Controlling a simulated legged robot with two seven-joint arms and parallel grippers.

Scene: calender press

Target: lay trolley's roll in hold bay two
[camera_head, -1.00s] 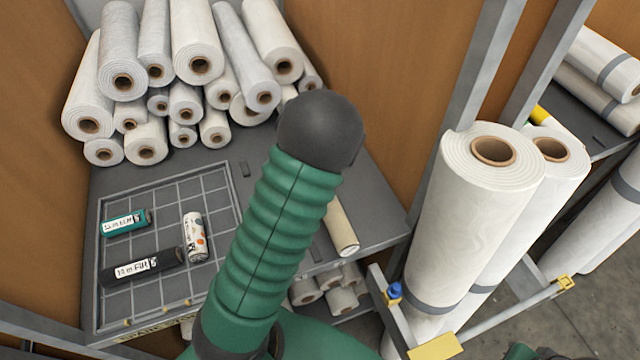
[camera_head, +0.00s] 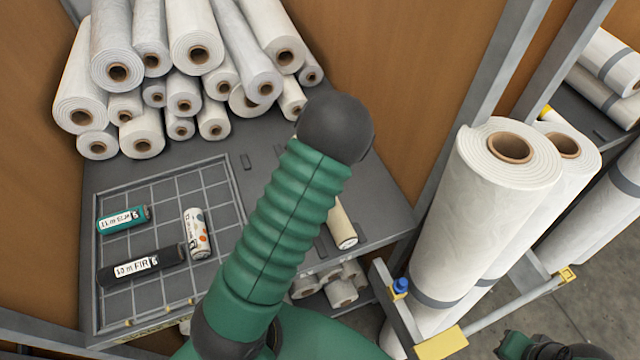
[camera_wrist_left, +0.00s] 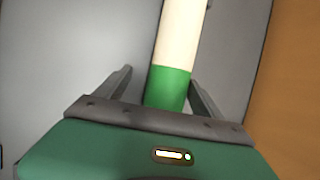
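A cream roll (camera_head: 341,224) lies on the grey bench right of the grid, partly hidden behind my left arm. In the left wrist view, a cream cylinder with a green end (camera_wrist_left: 169,85) reaches between the fingers of my left gripper (camera_wrist_left: 160,85). The fingers stand apart, with a gap on the cylinder's left; I cannot tell whether the right finger touches it. My left gripper is hidden in the head view. A metal frame with a blue knob (camera_head: 400,286) and large upright white rolls (camera_head: 490,205) stands at right. I cannot identify bay two. My right gripper is not visible.
A grid tray (camera_head: 224,185) holds a teal roll (camera_head: 124,219), a black roll (camera_head: 140,265) and a patterned white roll (camera_head: 196,232). Stacked white rolls (camera_head: 184,92) fill the bench's back. More rolls (camera_head: 340,290) lie below it. A brown wall (camera_head: 400,60) stands behind.

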